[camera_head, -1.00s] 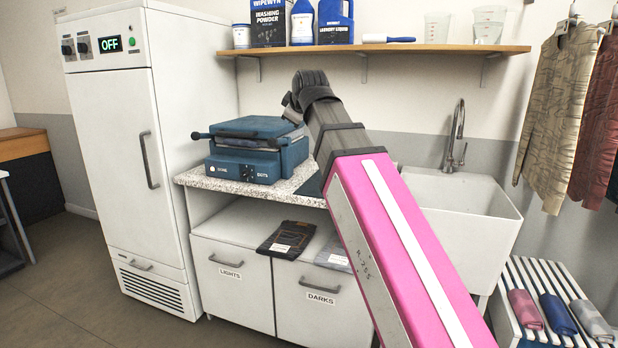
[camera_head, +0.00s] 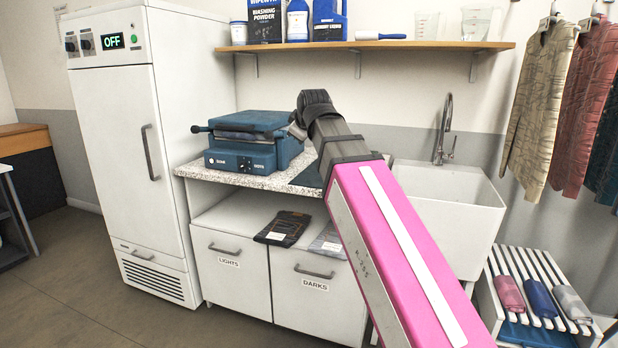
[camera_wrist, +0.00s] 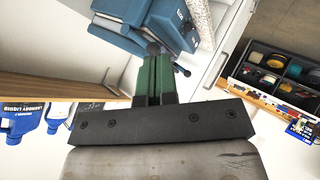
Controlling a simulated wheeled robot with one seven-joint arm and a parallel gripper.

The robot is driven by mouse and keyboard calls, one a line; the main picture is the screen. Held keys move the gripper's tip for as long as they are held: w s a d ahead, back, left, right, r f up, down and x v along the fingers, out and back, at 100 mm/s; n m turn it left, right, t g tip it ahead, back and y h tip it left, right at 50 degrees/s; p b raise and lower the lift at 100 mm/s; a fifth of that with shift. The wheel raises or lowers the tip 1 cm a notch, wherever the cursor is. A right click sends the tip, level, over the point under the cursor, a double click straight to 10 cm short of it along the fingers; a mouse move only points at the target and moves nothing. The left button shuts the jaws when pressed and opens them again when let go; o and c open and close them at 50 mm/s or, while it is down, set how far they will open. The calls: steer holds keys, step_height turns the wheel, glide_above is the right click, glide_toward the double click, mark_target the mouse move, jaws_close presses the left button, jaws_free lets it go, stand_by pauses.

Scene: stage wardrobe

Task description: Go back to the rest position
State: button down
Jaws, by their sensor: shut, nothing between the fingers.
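My arm (camera_head: 385,230) reaches up over the counter in the head view, its pink link in front and its dark wrist beside the blue press. The fingers of my gripper (camera_wrist: 154,62) show green in the wrist view, shut together and empty. They point toward the blue press (camera_wrist: 130,22), overlapping its edge in the picture; I cannot tell the gap. The blue press (camera_head: 252,142) stands lid-down on the speckled counter (camera_head: 192,172) in the head view. The fingers are not clearly seen there.
A wooden shelf (camera_head: 400,45) with bottles and jugs runs above the counter; its underside (camera_wrist: 45,88) is left of the gripper in the wrist view. A white cabinet (camera_head: 115,130) stands left, a sink (camera_head: 450,215) right. Clothes (camera_head: 535,110) hang far right. Floor is clear at front left.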

steer(key=d+f+m+g+h, duration=0.1)
steer(key=d+f+m+g, duration=0.35)
steer(key=f, duration=1.05)
steer(key=d+f+m+h, duration=0.15)
steer(key=d+f, duration=0.55)
steer(key=f, duration=0.7)
steer(key=s+d+f+m+g, duration=0.1)
steer(key=s+d+f+m, duration=0.1)
steer(key=f, duration=0.6)
steer(key=s+d+f+m+g, duration=0.2)
steer(key=s+d+f, duration=0.2)
steer(key=s+f, duration=0.3)
steer(key=s+d+f+m+g, duration=0.2)
steer(key=s+d+f, duration=0.2)
steer(key=f, duration=0.5)
steer(key=shift+s+f, duration=0.25)
steer(key=shift+s, duration=0.15)
